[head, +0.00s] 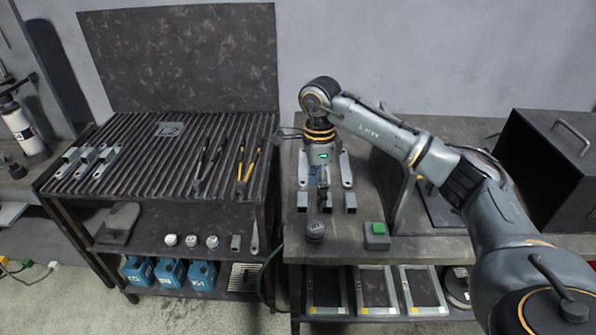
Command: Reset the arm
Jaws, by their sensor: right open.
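My right arm comes in from the lower right, and its gripper (323,190) points down over the right-hand workbench (440,235). The gripper is open, among galvanized brackets standing on the bench. One bracket (346,170) is at its right and another (302,170) at its left. I cannot tell whether the fingers touch anything. Several similar brackets (103,160) lie at the left end of the slatted table (215,125). My left gripper is not in view.
A green button box (377,235) and a dark round object (315,230) sit near the bench's front edge. A dark upright plate (390,185) and a large dark box (555,150) stand to the right. Pliers-like tools (245,165) lie on the slatted table.

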